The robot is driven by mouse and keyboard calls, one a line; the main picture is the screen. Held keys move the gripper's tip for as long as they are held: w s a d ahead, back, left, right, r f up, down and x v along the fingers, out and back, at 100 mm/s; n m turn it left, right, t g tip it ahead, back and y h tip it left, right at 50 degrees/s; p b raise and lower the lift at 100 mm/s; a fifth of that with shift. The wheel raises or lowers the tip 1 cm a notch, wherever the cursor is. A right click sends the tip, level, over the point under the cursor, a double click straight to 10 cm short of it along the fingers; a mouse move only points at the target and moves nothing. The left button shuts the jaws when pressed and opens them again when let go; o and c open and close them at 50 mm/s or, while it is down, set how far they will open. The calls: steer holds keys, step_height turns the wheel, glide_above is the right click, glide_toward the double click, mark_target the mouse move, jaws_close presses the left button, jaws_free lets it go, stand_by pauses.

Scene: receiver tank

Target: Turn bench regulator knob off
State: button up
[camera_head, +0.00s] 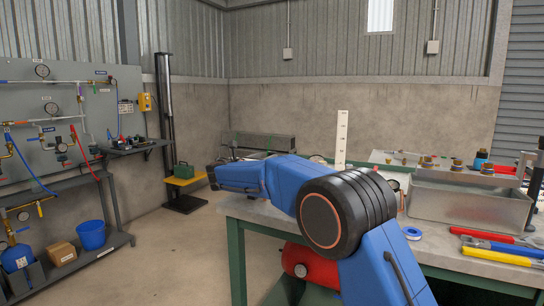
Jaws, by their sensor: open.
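The green-framed workbench (440,240) stands at the right. A round pale gauge face (393,185) shows just behind my arm's elbow, and another gauge rim (318,159) shows above the forearm. They may belong to the bench regulator; I cannot make out its knob, and my blue arm hides that part of the bench. My gripper (213,174) is at the dark far end of the arm, left of the bench's left edge and apart from the gauges. It is open, with its fingers small and partly hidden, and nothing is seen in it.
A red tank (297,262) is under the bench. A metal tray (470,203), a tape roll (411,233) and red, yellow and blue-handled tools (500,250) crowd the bench's right. A gauge panel (85,120) stands at left. The floor between is clear.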

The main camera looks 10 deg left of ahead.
steer(key=shift+x, duration=3.05)
steer(key=c, duration=1.1)
